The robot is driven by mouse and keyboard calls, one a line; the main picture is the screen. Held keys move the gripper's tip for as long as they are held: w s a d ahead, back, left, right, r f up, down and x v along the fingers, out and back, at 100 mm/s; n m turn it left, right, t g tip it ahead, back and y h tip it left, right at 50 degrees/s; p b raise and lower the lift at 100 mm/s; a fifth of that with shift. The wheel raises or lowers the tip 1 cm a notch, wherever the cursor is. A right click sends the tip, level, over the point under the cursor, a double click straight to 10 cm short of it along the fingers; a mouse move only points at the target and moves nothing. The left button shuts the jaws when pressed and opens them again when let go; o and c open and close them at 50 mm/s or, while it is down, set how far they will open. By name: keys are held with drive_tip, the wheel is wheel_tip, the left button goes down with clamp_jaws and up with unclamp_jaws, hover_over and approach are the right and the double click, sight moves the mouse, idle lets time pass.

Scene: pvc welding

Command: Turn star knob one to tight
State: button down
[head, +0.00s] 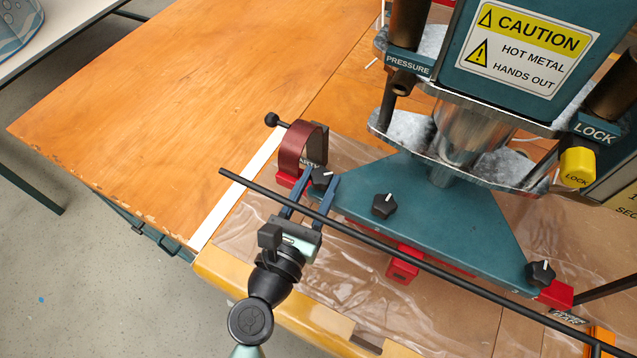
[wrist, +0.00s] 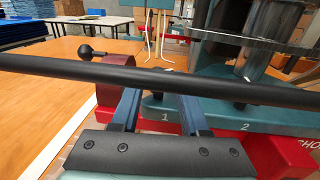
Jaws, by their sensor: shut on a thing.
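Star knob one (head: 320,179) is a black star-shaped knob with a pale mark, at the left corner of the teal triangular plate (head: 430,222). My gripper (head: 322,181) has its two blue fingers on either side of this knob and is shut on it. In the wrist view the fingers of my gripper (wrist: 158,97) reach toward the plate, by the printed "1". Two more black star knobs sit on the plate, one in the middle (head: 385,205) and one at the right corner (head: 540,272).
A long black bar (head: 420,258) crosses in front of the plate, passing over my fingers in view. A dark red curved piece (head: 300,145) with a black ball handle (head: 271,119) stands close left of the knob. The teal press head (head: 520,50) rises behind. The wooden tabletop (head: 190,90) at left is clear.

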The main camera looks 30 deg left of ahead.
drive_tip(key=m+h, duration=0.1)
drive_tip(key=m+h+b, duration=0.1)
drive_tip(key=h, duration=0.1)
drive_tip(key=m+h, duration=0.1)
drive_tip(key=h, duration=0.1)
drive_tip(key=shift+w+a+b, duration=0.1)
drive_tip(key=shift+a+b, duration=0.2)
drive_tip(key=shift+a, duration=0.05)
drive_tip(key=m+g+h+b, duration=0.1)
drive_tip(key=h, duration=0.1)
drive_tip(key=m+h+b, duration=0.1)
drive_tip(key=m+h, duration=0.1)
drive_tip(key=shift+w+a+g, duration=0.1)
drive_tip(key=shift+a+g, duration=0.25)
drive_tip(key=shift+g, duration=0.05)
drive_tip(key=m+g+h+b, duration=0.1)
drive_tip(key=m+h+b, duration=0.1)
drive_tip(key=b, duration=0.1)
drive_tip(key=m+g+h+b, duration=0.2)
drive_tip(key=h+b, duration=0.1)
drive_tip(key=shift+a+f, duration=0.1)
drive_tip(key=shift+f, duration=0.1)
drive_tip(key=shift+w+r+m+g+h+b, duration=0.1)
drive_tip(key=shift+m+g+h+b, duration=0.35)
drive_tip(key=shift+g+b, duration=0.35)
drive_tip(key=shift+r, duration=0.1)
drive_tip(key=shift+c, duration=2)
unclamp_jaws()
